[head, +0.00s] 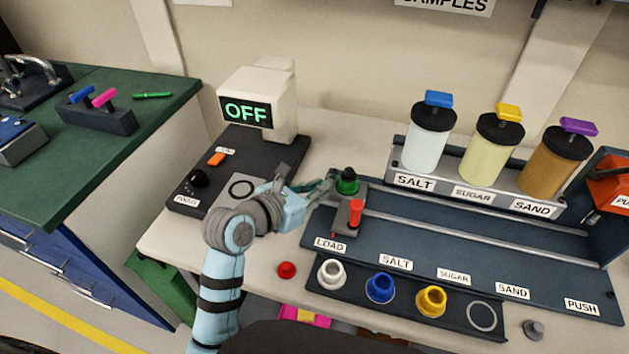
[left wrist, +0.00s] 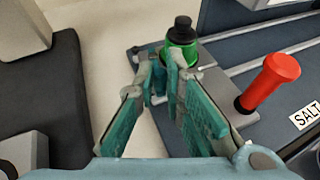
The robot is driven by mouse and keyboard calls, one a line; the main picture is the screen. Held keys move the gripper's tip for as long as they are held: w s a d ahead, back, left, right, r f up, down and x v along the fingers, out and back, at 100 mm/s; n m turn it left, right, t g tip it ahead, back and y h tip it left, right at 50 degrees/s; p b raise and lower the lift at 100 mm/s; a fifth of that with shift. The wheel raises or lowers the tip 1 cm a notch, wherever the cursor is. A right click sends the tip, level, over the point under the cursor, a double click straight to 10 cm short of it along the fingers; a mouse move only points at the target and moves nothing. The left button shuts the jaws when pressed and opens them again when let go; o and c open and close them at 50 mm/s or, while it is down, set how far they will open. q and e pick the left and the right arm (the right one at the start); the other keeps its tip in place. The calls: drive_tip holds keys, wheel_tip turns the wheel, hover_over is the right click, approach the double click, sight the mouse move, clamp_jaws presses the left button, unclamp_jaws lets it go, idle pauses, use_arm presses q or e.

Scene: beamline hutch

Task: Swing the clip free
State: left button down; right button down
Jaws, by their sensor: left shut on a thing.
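My left gripper (head: 326,187) reaches in from the left, beside the green piece with a black cap (head: 347,182) on the grey carriage (head: 341,216) at the LOAD end of the rail. In the left wrist view, the gripper (left wrist: 163,64) is shut on a small dark part at the left side of the green piece (left wrist: 181,50). This part appears to be the clip, but the fingers mostly hide it and its shape is unclear. A red upright knob (head: 355,210) stands on the carriage near the green piece, apart from my fingers. My right gripper is not in view.
The OFF display device (head: 257,105) and its black base (head: 214,175) stand left of my gripper. Salt (head: 426,140), sugar (head: 490,150) and sand (head: 552,165) dispensers stand behind the rail. A tray with several coloured cups (head: 345,288) lies in front.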

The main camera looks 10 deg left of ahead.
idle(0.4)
use_arm(q)
drive_tip(key=c, duration=1.7)
unclamp_jaws()
drive_tip(key=v, duration=0.7)
drive_tip(key=shift+s+a, duration=0.1)
drive_tip(key=shift+s, duration=0.1)
drive_tip(key=shift+o, duration=0.2)
